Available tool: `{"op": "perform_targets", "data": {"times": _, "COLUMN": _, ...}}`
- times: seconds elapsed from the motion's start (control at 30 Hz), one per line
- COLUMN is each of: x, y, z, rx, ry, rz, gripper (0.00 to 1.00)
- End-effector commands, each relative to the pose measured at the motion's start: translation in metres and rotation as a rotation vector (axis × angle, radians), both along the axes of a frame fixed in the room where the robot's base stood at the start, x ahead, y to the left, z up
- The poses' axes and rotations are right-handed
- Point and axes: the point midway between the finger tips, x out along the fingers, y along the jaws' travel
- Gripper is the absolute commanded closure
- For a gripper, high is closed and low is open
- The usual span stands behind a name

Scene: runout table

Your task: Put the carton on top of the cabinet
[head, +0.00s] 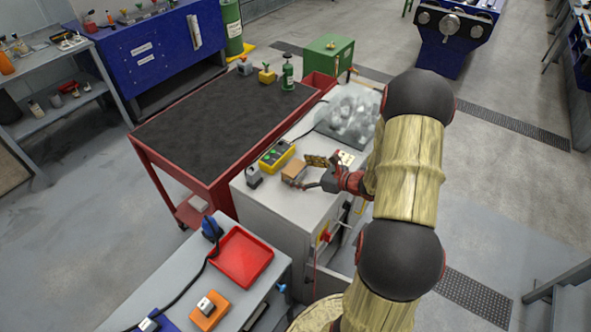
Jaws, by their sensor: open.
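The carton, a small brown box (293,169), appears to rest on the light grey top of the cabinet (262,207), near its left front part. My gripper (309,174) is just right of the carton, low over the cabinet top. It is open and its fingers point left towards the box. One dark finger shows beside the box's lower right side. Whether a finger still touches the carton is too small to tell.
A yellow control box (277,155) and a small grey item (254,176) stand left of the carton. A red-framed table with a black top (215,120) adjoins. A red tray (241,257) sits on the front bench.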

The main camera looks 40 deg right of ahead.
Motion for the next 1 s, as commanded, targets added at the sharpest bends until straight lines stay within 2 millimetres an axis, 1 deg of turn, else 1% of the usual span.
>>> {"op": "perform_targets", "data": {"times": 0.03, "x": -0.01, "y": -0.005, "z": 0.006, "rx": 0.0, "ry": -0.001, "rz": -0.005, "gripper": 0.18}}
{"op": "perform_targets", "data": {"times": 0.1, "x": -0.024, "y": -0.01, "z": 0.011, "rx": 0.0, "ry": 0.0, "rz": -0.006, "gripper": 0.18}}
{"op": "perform_targets", "data": {"times": 0.3, "x": -0.059, "y": -0.022, "z": 0.025, "rx": 0.0, "ry": 0.0, "rz": -0.004, "gripper": 0.18}}
{"op": "perform_targets", "data": {"times": 0.4, "x": -0.072, "y": -0.026, "z": 0.029, "rx": 0.0, "ry": 0.0, "rz": -0.004, "gripper": 0.18}}
{"op": "perform_targets", "data": {"times": 0.5, "x": -0.081, "y": -0.029, "z": 0.032, "rx": 0.0, "ry": 0.001, "rz": -0.003, "gripper": 0.18}}
{"op": "perform_targets", "data": {"times": 0.57, "x": -0.084, "y": -0.029, "z": 0.034, "rx": -0.002, "ry": 0.001, "rz": -0.001, "gripper": 0.18}}
{"op": "perform_targets", "data": {"times": 0.63, "x": -0.084, "y": -0.024, "z": 0.038, "rx": -0.014, "ry": -0.001, "rz": 0.022, "gripper": 0.18}}
{"op": "perform_targets", "data": {"times": 0.67, "x": -0.083, "y": -0.019, "z": 0.042, "rx": -0.026, "ry": -0.001, "rz": 0.042, "gripper": 0.18}}
{"op": "perform_targets", "data": {"times": 0.77, "x": -0.077, "y": 0.012, "z": 0.061, "rx": -0.102, "ry": -0.004, "rz": 0.162, "gripper": 0.18}}
{"op": "perform_targets", "data": {"times": 0.87, "x": -0.074, "y": 0.061, "z": 0.088, "rx": -0.225, "ry": -0.009, "rz": 0.354, "gripper": 0.18}}
{"op": "perform_targets", "data": {"times": 0.9, "x": -0.075, "y": 0.082, "z": 0.098, "rx": -0.285, "ry": -0.013, "rz": 0.441, "gripper": 0.18}}
{"op": "perform_targets", "data": {"times": 0.97, "x": -0.081, "y": 0.113, "z": 0.113, "rx": -0.376, "ry": -0.019, "rz": 0.571, "gripper": 0.18}}
{"op": "perform_targets", "data": {"times": 1.0, "x": -0.086, "y": 0.132, "z": 0.121, "rx": -0.439, "ry": -0.024, "rz": 0.654, "gripper": 0.18}}
